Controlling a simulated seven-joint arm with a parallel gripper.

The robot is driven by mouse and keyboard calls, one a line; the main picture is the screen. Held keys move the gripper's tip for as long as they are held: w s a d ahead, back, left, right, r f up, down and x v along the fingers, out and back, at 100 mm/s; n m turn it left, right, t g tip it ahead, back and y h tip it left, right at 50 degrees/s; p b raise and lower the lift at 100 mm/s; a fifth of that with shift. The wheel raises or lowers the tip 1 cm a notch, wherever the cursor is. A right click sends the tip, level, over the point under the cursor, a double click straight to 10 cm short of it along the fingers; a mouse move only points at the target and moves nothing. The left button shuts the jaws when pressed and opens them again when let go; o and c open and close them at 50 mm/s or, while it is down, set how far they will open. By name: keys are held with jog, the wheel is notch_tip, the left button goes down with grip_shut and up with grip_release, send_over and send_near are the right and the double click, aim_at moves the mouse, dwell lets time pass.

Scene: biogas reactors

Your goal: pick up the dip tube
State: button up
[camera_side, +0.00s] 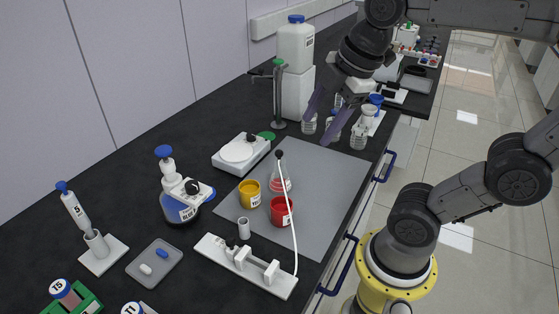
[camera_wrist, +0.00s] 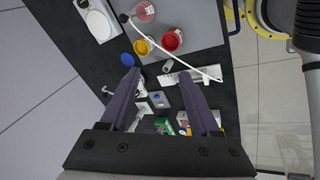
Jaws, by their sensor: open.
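A long, thin, slightly curved white tube with a dark end, which looks like the dip tube (camera_side: 291,221), runs from above a small flask (camera_side: 279,184) down to the right end of a white holder (camera_side: 246,265). My gripper (camera_side: 318,130) is open and empty, high above the bench and beyond the tube in the side view. In the wrist view its two purple fingers (camera_wrist: 160,74) are wide apart, with the tube ahead of them.
A yellow pot (camera_side: 250,194) and red pot (camera_side: 281,211) stand near the flask on a grey mat (camera_side: 325,175). A white scale (camera_side: 240,152), dispenser bottle (camera_side: 180,205) and clear bottles are around. The mat's right side is bare.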

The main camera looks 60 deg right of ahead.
jog(key=w+d+r+n+g, duration=0.1)
jog(key=w+d+n+g, duration=0.1)
jog(key=w+d+n, duration=0.45)
jog(key=m+g, duration=0.1)
send_near(280, 151)
jog(key=shift+w+d+f, duration=0.1)
jog(key=shift+w+f, duration=0.1)
jog(key=shift+f, duration=1.2)
jog(key=shift+w+f, duration=0.25)
jog(key=shift+f, duration=1.2)
jog(key=shift+w+d+f, duration=0.1)
jog(key=shift+w+f, duration=0.1)
jog(key=shift+f, duration=1.2)
grip_shut()
